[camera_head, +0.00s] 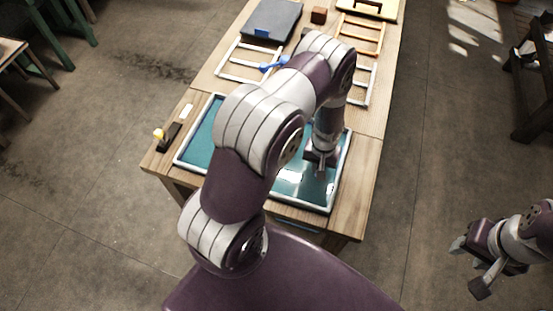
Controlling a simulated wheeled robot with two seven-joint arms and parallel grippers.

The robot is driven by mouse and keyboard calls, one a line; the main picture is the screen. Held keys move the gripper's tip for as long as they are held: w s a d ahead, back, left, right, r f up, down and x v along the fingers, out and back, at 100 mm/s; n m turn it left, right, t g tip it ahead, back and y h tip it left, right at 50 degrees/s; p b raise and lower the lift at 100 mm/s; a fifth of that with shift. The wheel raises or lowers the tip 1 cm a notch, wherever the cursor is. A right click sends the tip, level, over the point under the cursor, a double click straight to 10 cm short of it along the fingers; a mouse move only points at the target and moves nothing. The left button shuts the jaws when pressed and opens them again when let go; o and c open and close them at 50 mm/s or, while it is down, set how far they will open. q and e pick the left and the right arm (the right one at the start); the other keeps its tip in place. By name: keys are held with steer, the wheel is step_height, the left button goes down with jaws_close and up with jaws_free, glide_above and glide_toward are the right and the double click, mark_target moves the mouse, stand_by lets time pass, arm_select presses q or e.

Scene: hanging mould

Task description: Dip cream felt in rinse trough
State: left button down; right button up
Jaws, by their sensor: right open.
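The rinse trough (190,140) is a shallow, pale-rimmed tray of teal water on the near part of the wooden table. My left arm reaches across it. My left gripper (321,168) points down over or in the right part of the water; I cannot tell whether its fingers touch the surface or hold anything. My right gripper (468,268) is open and empty at the lower right, over the floor and away from the table. I cannot make out the cream felt; my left arm hides the middle of the trough.
Pale wooden frames (250,61) lie farther back on the table, with a dark slab (271,20), a small brown block (319,14) and a cream board (374,7) with a dark handle. A dark holder (168,137) stands left of the trough.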

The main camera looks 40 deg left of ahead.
arm_select(q)
step_height(320, 180, up, 9)
steer(key=p, duration=0.6)
steer(key=shift+p, duration=0.3)
stand_by(0.4)
step_height(320, 180, up, 4)
steer(key=p, duration=0.3)
stand_by(0.4)
